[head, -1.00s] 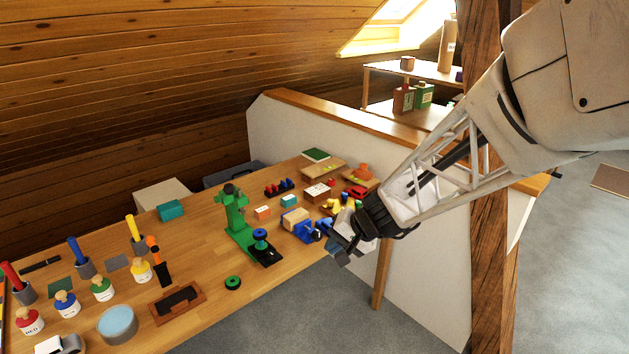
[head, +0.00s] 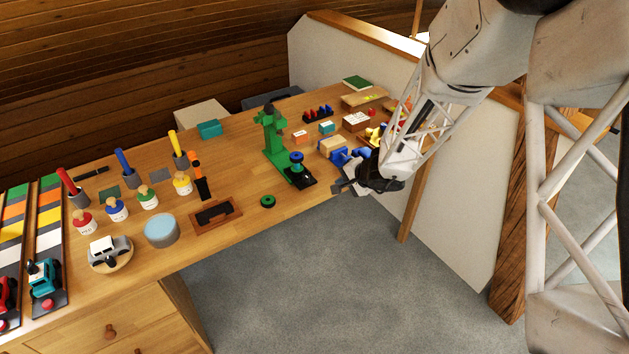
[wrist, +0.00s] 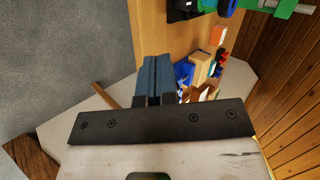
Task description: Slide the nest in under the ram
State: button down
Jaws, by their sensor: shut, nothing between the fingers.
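The green press (head: 272,137) stands upright on the bench. A black slide plate (head: 303,181) sticks out from its foot toward the front edge, carrying a round blue-topped piece (head: 296,159), apparently the nest. This piece sits in front of the press column, not beneath its head. My gripper (head: 340,188) is right of the plate, near the bench's front edge, apart from it. In the wrist view its blue-grey fingers (wrist: 153,62) are together and empty. The plate's dark end (wrist: 182,10) and part of the green press (wrist: 262,5) show at the top; the ram is not clear there.
A blue toy vehicle (head: 350,156) and a wooden block (head: 332,146) lie close behind my gripper. A brown tray (head: 216,214) is farther left. Bare bench lies between ring and press; open floor lies in front.

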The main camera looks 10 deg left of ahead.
aim_at(309, 182)
jog(key=shift+a, duration=0.1)
dwell(0.3)
jog(key=x, duration=1)
jog(key=shift+w, duration=0.1)
jog(key=shift+w+a, duration=0.4)
jog(key=shift+a, duration=0.4)
jog(key=shift+w+a, duration=0.45)
jog(key=shift+a, duration=0.35)
jog(key=shift+w+a, duration=0.1)
jog(key=w+a, duration=0.7)
jog(key=shift+w+a, duration=0.35)
jog(key=shift+w, duration=0.05)
jog(key=shift+w+a+r, duration=0.15)
jog(key=shift+w+a, duration=0.1)
jog(key=shift+a, duration=0.1)
